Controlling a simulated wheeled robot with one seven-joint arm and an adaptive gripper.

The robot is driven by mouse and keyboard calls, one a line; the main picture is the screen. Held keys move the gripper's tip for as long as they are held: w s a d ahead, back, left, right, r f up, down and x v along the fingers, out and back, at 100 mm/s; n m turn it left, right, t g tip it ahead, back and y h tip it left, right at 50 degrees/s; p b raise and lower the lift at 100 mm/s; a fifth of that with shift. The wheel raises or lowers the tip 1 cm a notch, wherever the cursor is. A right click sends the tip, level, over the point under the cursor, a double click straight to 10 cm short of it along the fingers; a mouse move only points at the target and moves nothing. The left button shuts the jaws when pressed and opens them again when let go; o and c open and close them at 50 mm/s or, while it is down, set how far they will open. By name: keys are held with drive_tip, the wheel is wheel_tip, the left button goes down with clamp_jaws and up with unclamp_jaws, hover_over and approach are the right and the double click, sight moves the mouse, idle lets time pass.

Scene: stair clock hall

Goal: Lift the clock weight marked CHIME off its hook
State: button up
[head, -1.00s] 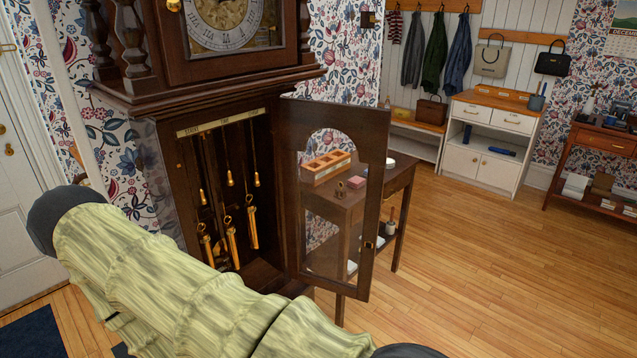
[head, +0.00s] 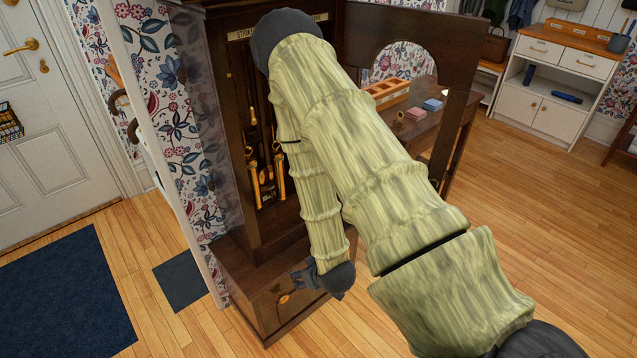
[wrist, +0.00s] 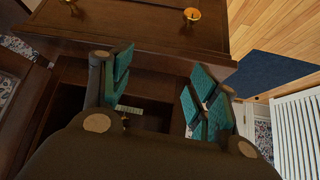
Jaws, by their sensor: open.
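The tall dark clock case (head: 218,110) stands open in the head view. A label strip (head: 240,34) crosses its top; STRIKE reads at the left and the rest is mostly covered by my arm. Two brass weights show inside, a left one (head: 254,182) and one to its right (head: 280,172). I cannot read a CHIME mark on either; any third weight is hidden behind my arm. My gripper (head: 300,277) is low before the clock's base. In the wrist view its teal-padded fingers (wrist: 160,76) are spread, with nothing seen between them.
The glazed clock door (head: 462,75) hangs open to the right. Behind it a side table (head: 430,118) holds a wooden compartment tray (head: 386,93) and small boxes. A dark blue mat (head: 62,285) lies at left. Wood floor is open at right.

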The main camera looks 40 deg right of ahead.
drive_tip(key=w+d+r+t+h+b, duration=0.2)
drive_tip(key=w+d+r+t+b, duration=0.75)
drive_tip(key=w+d+r, duration=0.8)
drive_tip(key=shift+t, duration=0.35)
drive_tip(key=w, duration=1.1)
drive_tip(key=shift+d+r, duration=0.1)
drive_tip(key=shift+d, duration=0.3)
drive_tip(key=shift+c, duration=0.4)
clamp_jaws()
drive_tip(key=c, duration=0.7)
unclamp_jaws()
drive_tip(key=shift+w+r, duration=0.1)
drive_tip(key=shift+r, duration=0.1)
drive_tip(key=shift+c, duration=0.2)
drive_tip(key=shift+f, duration=0.1)
clamp_jaws()
